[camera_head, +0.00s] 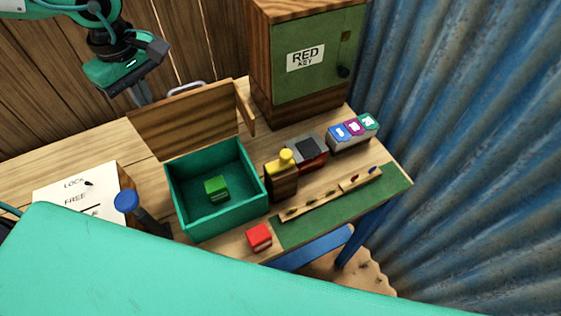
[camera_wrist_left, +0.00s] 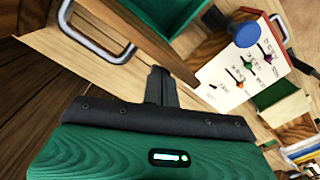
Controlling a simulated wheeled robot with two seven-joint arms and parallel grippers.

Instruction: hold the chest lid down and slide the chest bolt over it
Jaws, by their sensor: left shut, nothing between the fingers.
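The teal chest (camera_head: 178,205) stands open on the table in the head view, with a green cube (camera_head: 217,188) inside. Its wooden lid (camera_head: 185,122) is raised and leans back behind the box; a metal handle (camera_head: 185,88) shows at its far edge. The lid also shows in the wrist view (camera_wrist_left: 150,45). A yellow knob (camera_head: 286,156) on a wooden block (camera_head: 282,182) is at the chest's right side; I cannot tell if it is the bolt. My left gripper (camera_head: 141,96) is shut and empty, behind and left of the lid. My right gripper is out of view.
A blue-knobbed lever (camera_head: 126,201) and a white panel (camera_head: 78,192) are left of the chest. A red cube (camera_head: 259,237) lies at the front. Bare table lies left of the lid.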

